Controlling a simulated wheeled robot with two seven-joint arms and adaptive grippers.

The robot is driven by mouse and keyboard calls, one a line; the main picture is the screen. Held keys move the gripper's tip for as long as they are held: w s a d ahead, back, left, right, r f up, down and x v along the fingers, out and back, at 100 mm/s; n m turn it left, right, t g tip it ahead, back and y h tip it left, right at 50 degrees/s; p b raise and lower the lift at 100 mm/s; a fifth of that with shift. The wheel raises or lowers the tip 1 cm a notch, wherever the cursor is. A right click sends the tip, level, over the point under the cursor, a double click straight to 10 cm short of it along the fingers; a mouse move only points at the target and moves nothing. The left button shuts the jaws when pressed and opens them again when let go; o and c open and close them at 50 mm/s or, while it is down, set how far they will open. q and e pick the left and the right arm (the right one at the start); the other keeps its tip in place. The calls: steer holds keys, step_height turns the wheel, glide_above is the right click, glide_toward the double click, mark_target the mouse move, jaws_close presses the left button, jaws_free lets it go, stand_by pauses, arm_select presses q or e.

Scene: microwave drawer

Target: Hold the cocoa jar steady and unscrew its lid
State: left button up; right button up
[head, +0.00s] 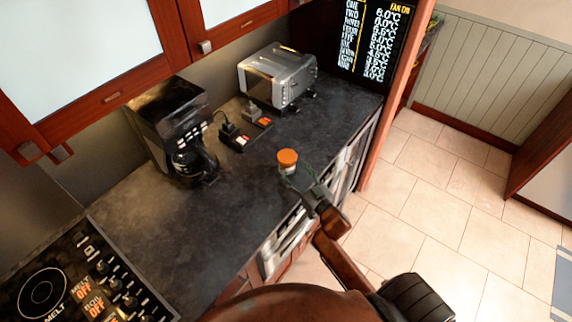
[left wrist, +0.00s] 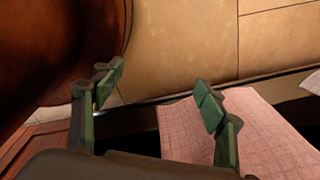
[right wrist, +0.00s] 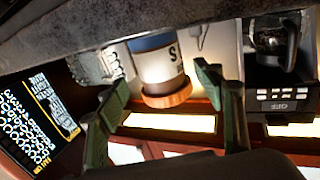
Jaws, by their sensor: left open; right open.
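The cocoa jar, with an orange-brown lid (head: 288,155), stands upright near the front edge of the dark counter in the head view. My right gripper (head: 293,180) is at the jar's near side and partly hides it. In the right wrist view the white and blue jar body (right wrist: 157,66) and its lid (right wrist: 168,98) appear upside down between the two fingers of the right gripper (right wrist: 163,86), which is open. Whether the fingers touch the jar cannot be told. My left gripper (left wrist: 158,92) is open and empty in the left wrist view, away from the jar.
A coffee maker (head: 176,125) and a toaster (head: 277,75) stand at the back of the counter (head: 150,230), with small switch boxes (head: 236,139) between them. A stove (head: 75,275) is at the lower left. Cabinets (head: 90,60) hang above. A pinkish checked cloth (left wrist: 265,140) lies beyond the left gripper.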

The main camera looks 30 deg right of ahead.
mark_target(291, 168)
steer(key=w, duration=0.4)
steer(key=shift+w+a, duration=0.1)
steer(key=shift+w, duration=0.2)
steer(key=shift+w+f, duration=0.1)
steer(key=shift+w, duration=0.05)
steer(key=c, duration=0.8)
arm_select(q)
steer(key=shift+w+r, duration=0.1)
steer(key=shift+w, duration=0.35)
arm_select(e)
steer(key=c, duration=0.6)
